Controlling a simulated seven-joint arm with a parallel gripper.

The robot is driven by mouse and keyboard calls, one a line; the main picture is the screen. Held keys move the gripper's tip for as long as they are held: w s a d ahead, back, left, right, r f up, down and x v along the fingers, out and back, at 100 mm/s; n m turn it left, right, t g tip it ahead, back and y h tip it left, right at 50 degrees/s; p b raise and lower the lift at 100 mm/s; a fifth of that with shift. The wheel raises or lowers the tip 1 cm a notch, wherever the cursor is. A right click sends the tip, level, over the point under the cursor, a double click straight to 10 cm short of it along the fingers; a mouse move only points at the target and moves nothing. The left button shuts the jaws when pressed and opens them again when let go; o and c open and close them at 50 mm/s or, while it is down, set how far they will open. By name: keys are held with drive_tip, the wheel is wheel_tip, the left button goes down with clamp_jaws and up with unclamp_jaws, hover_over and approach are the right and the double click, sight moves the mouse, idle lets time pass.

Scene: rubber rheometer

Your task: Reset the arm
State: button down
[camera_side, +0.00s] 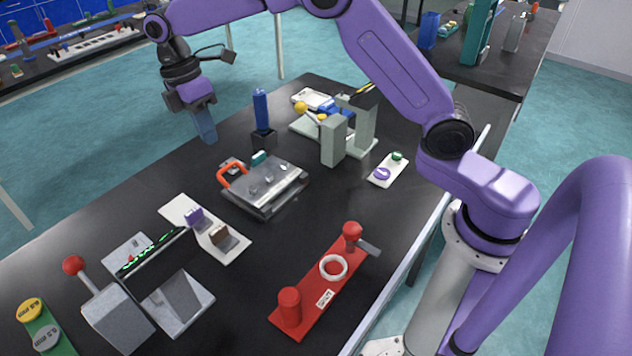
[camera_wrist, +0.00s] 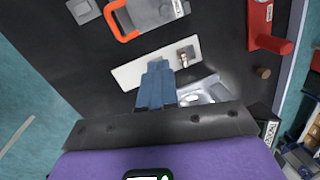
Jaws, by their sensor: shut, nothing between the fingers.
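My gripper (camera_side: 208,138) hangs fingers-down near the far left edge of the black table (camera_side: 120,215) in the side view. Its blue-grey fingers are together with nothing between them. In the wrist view the shut fingers (camera_wrist: 157,68) point away from the purple gripper body and overlap the white plate (camera_wrist: 128,74) in the picture. In the side view that plate carries a purple block (camera_side: 195,216) and a brown block (camera_side: 222,238). I cannot tell the exact height of the fingertips above the table.
Right of my gripper stand a blue cylinder (camera_side: 261,110) and grey upright blocks (camera_side: 333,142). Nearer are a metal plate with orange handle (camera_side: 262,186), a red fixture (camera_side: 322,290) with a white ring, and a grey box with red-knobbed lever (camera_side: 115,315). Bare tabletop lies left of the metal plate.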

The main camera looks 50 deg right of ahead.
drive_tip(key=s+d+r+m+t, duration=0.1)
drive_tip(key=s+r, duration=0.1)
drive_tip(key=s, duration=0.7)
drive_tip(key=s+d+r+m+t, duration=0.1)
drive_tip(key=s+d, duration=0.1)
drive_tip(key=s, duration=0.8)
drive_tip(key=s+d+f, duration=0.1)
drive_tip(key=s+d, duration=0.3)
drive_tip(key=s, duration=0.4)
drive_tip(key=s+d+f+m+y, duration=0.1)
drive_tip(key=s+d+f, duration=0.1)
drive_tip(key=s+d, duration=0.3)
drive_tip(key=s, duration=0.3)
drive_tip(key=shift+d+f, duration=0.25)
